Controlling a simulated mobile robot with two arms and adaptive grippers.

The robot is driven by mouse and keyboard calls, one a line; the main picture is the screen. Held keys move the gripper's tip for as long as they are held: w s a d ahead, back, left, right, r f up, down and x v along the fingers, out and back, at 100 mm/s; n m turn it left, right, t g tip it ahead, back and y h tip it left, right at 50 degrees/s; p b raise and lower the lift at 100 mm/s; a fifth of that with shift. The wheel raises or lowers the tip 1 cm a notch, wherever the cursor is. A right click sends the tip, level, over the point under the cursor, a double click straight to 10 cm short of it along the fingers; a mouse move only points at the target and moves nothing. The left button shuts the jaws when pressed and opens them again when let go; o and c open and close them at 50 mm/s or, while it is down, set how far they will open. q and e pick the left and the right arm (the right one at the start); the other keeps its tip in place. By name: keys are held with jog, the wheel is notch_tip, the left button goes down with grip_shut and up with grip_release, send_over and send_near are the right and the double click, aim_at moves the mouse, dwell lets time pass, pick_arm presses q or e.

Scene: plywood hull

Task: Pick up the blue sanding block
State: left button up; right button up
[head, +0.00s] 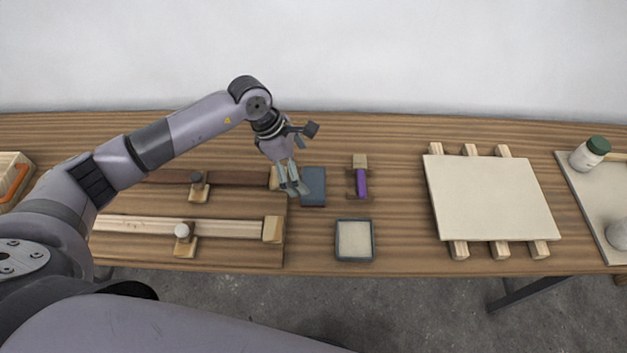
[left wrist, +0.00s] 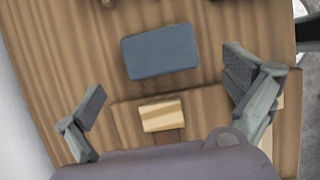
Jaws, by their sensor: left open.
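The blue sanding block (head: 314,187) lies flat on the wooden workbench, just right of the clamping board. In the left wrist view the block (left wrist: 160,51) is a dark blue-grey rectangle, ahead of the fingers and between their lines. My left gripper (head: 293,190) is open and empty, pointing down just left of the block in the head view. In the left wrist view its two fingers (left wrist: 166,92) are spread wide apart and do not touch the block. My right gripper is not in view.
The clamping board (head: 240,252) with wooden strips and end stops lies left of the block. A purple-handled tool (head: 361,183) and a dark-rimmed square tray (head: 340,241) are close on the right. A pale panel (head: 490,198) on battens and a white jar (head: 589,155) are farther right.

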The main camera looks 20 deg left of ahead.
aim_at(313, 182)
pick_arm(q)
jog(key=shift+x, duration=0.9)
jog(key=shift+d+f+p, duration=0.4)
jog(key=shift+f+p, duration=0.05)
jog(key=shift+p, duration=0.2)
jog(key=p+x, duration=0.1)
jog(key=x, duration=0.2)
jog(key=shift+w+d+f, duration=0.1)
jog(key=shift+w+f, duration=0.05)
jog(key=shift+f, duration=0.05)
jog(key=shift+d+f, duration=0.1)
jog(key=shift+f, duration=0.3)
jog(key=c, duration=1)
jog(key=shift+r, duration=0.1)
jog(key=shift+c, duration=1.1)
